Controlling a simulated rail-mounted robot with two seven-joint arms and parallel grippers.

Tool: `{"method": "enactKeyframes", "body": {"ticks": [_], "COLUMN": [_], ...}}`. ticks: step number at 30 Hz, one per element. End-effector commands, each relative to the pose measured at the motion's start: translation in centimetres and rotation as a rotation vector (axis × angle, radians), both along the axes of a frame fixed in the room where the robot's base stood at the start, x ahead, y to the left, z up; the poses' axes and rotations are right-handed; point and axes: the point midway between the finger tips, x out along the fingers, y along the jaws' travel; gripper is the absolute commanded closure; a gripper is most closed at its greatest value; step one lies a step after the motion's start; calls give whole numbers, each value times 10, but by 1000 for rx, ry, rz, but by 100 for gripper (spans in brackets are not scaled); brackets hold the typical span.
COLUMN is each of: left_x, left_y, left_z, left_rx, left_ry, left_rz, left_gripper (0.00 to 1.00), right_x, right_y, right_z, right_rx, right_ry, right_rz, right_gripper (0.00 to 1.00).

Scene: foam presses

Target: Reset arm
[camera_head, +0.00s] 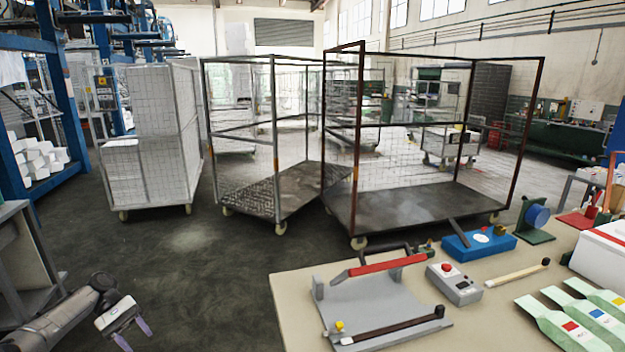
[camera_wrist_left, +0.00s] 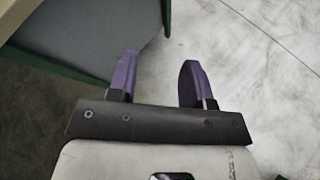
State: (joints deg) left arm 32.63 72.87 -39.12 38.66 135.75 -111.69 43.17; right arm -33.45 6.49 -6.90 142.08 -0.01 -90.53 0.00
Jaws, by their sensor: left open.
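My left arm comes in at the lower left of the head view. Its gripper (camera_head: 134,339) has purple fingers and hangs over the dark floor, to the left of the beige table and apart from it. In the left wrist view the two purple fingers of the gripper (camera_wrist_left: 155,80) stand apart with nothing between them. Beneath and beyond them is bare grey floor, with a green-edged grey surface at the upper left. My right gripper is not in either view.
The beige table (camera_head: 290,288) holds a grey sealer with a red bar (camera_head: 388,265), a grey control box (camera_head: 455,285), a blue device (camera_head: 478,244) and green packs (camera_head: 562,327). Wheeled cages (camera_head: 420,205) stand behind it. A grey bench (camera_head: 22,255) is at the left edge. Floor between is clear.

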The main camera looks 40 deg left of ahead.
Motion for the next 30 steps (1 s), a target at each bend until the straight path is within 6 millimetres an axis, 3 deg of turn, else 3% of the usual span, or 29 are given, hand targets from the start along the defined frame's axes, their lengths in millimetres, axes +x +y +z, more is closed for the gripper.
{"method": "enactKeyframes", "body": {"ticks": [5, 11, 14, 17, 20, 23, 27, 30], "left_x": [-5, 0, 13, 41, 76, 110, 143, 146], "left_y": [4, 1, -4, -20, -49, -93, -178, -247], "left_z": [-22, -43, -47, -50, -49, -50, -46, -40], "left_rx": [180, 437, 606, 775, 944, 1111, 1348, 1507], "left_ry": [-35, -87, -146, -240, -359, -496, -728, -910], "left_rz": [-143, -458, -694, -947, -1191, -1415, -1642, -1689], "left_gripper": [54, 54, 54, 54, 54, 54, 54, 54], "right_x": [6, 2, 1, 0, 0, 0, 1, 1], "right_y": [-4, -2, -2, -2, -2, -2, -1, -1], "right_z": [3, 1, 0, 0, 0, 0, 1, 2], "right_rx": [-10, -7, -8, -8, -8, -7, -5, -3], "right_ry": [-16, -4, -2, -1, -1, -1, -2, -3], "right_rz": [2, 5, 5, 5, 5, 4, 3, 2], "right_gripper": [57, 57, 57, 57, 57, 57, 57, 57]}}
